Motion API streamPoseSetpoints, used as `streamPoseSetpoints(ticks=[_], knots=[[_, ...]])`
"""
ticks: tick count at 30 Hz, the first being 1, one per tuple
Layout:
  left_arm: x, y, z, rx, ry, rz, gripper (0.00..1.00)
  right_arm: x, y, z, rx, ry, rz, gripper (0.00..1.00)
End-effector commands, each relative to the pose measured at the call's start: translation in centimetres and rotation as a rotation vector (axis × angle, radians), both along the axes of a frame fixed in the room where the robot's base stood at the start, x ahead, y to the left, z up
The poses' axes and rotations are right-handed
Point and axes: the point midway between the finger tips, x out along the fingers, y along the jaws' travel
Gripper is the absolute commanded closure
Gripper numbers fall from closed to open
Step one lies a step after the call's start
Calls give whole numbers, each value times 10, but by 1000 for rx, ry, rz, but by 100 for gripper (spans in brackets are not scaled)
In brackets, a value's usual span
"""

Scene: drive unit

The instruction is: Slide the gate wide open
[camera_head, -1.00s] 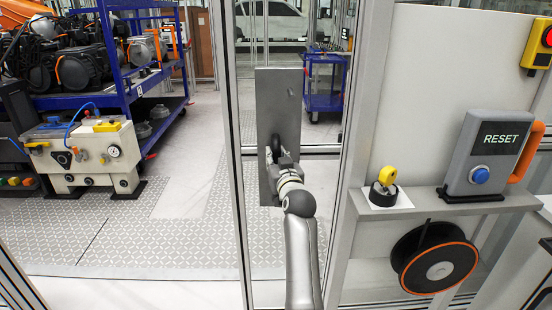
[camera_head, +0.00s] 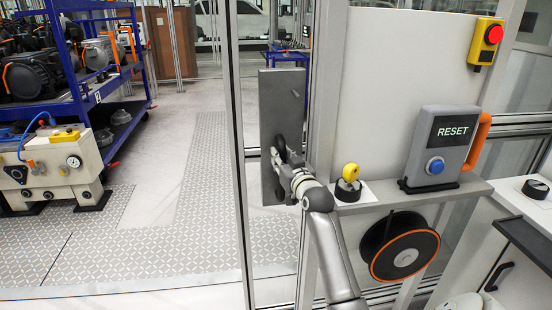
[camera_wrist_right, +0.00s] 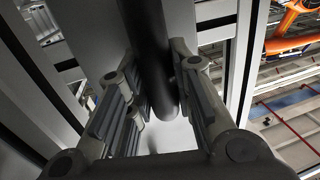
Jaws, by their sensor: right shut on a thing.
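The gate is a tall clear panel in an aluminium frame (camera_head: 233,150), with a dark grey plate (camera_head: 270,105) on it. A black upright handle (camera_head: 281,135) sits on the plate. My right gripper (camera_head: 280,160) is shut on the handle. In the right wrist view the dark handle bar (camera_wrist_right: 150,45) runs between the two fingers of the right gripper (camera_wrist_right: 160,100). The gate's right part lies close to the fixed post (camera_head: 322,100), and the way to the left of the gate's frame is open. My left gripper is not in view.
To the right are a white panel with a RESET box (camera_head: 446,145), a yellow key switch (camera_head: 349,175), a red stop button (camera_head: 487,42) and a cable reel (camera_head: 400,246). A blue rack (camera_head: 95,60) and a machine (camera_head: 55,170) stand left. The patterned floor (camera_head: 200,200) between is clear.

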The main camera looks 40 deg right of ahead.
Motion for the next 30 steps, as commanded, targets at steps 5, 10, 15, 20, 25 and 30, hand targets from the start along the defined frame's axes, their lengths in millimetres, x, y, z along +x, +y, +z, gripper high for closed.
streamPoseSetpoints(ticks=[5, 10, 15, 20, 25, 30], knots=[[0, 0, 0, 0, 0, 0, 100, -1, -3, 0, -5, 3, -7, 100], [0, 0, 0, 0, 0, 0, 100, -1, -3, 0, -4, 3, -7, 56], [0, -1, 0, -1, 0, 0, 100, -1, -2, 0, -2, 2, -4, 56], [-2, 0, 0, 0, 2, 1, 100, 0, -1, 2, -3, 1, -3, 56], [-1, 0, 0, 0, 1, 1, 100, 0, -1, 23, -5, -4, -3, 56], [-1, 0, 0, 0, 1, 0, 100, -1, -2, 57, -5, -3, -5, 56]])
